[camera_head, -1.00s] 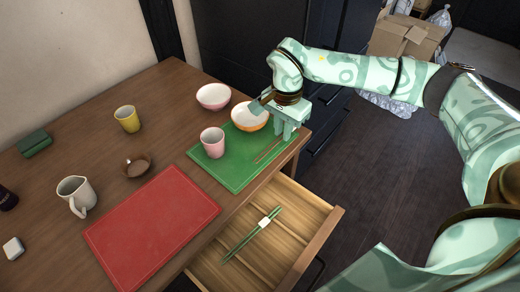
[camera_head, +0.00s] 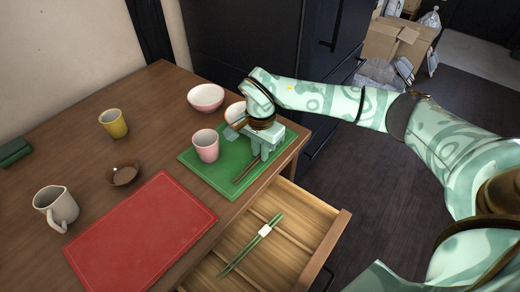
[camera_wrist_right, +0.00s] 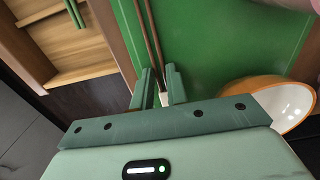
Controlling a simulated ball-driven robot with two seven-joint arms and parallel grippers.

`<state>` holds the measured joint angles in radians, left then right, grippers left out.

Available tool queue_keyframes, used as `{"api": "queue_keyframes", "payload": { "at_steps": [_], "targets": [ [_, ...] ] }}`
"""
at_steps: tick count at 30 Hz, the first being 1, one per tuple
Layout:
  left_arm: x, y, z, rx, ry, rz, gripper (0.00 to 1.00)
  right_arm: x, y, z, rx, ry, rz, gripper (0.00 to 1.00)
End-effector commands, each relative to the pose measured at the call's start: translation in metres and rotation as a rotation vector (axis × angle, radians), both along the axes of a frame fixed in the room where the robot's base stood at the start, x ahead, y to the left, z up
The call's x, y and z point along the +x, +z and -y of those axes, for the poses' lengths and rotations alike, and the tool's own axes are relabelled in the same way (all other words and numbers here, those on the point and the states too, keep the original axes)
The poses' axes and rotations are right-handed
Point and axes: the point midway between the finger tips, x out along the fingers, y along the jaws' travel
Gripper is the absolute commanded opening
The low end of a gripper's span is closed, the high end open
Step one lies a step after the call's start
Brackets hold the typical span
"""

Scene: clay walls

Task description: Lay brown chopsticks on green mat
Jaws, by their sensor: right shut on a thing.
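The brown chopsticks (camera_head: 245,170) lie along the right side of the green mat (camera_head: 208,172) in the head view. I cannot tell if they touch the mat or hover just above it. My right gripper (camera_head: 259,156) is low over the mat, shut on one end of the chopsticks. In the right wrist view the chopsticks (camera_wrist_right: 149,35) run from between the fingers (camera_wrist_right: 160,82) across the green mat (camera_wrist_right: 215,45); a small white part shows between the fingers. My left gripper is not in view.
A pink cup (camera_head: 206,147) stands on the mat, left of my gripper. An orange-rimmed bowl (camera_wrist_right: 284,103) is close beside the gripper. A pink bowl (camera_head: 206,96) is behind. A red mat (camera_head: 140,235) lies left. The open drawer (camera_head: 303,215) below holds green chopsticks (camera_head: 252,243).

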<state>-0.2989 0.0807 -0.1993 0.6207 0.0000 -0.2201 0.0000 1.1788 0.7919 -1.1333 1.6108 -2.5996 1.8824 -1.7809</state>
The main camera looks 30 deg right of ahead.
Motion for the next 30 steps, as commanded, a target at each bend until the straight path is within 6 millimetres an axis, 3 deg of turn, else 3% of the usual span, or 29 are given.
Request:
{"api": "queue_keyframes", "payload": {
  "at_steps": [2, 3, 5, 16, 30],
  "targets": [
    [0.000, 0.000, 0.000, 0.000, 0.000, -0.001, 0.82, 0.000, -0.002, 0.000, 0.000, 0.000, -0.001, 0.00],
    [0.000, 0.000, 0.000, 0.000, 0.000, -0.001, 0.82, 0.000, -0.002, 0.000, 0.000, 0.000, -0.001, 0.21],
    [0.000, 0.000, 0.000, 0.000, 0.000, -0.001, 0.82, 0.000, -0.002, 0.000, 0.000, 0.000, -0.001, 0.37],
    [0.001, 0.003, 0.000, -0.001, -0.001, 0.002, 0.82, 0.000, 0.006, 0.000, 0.000, 0.000, 0.002, 0.37],
    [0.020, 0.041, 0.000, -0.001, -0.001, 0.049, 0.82, 0.000, 0.108, 0.001, 0.000, -0.001, 0.005, 0.37]
  ]
}}
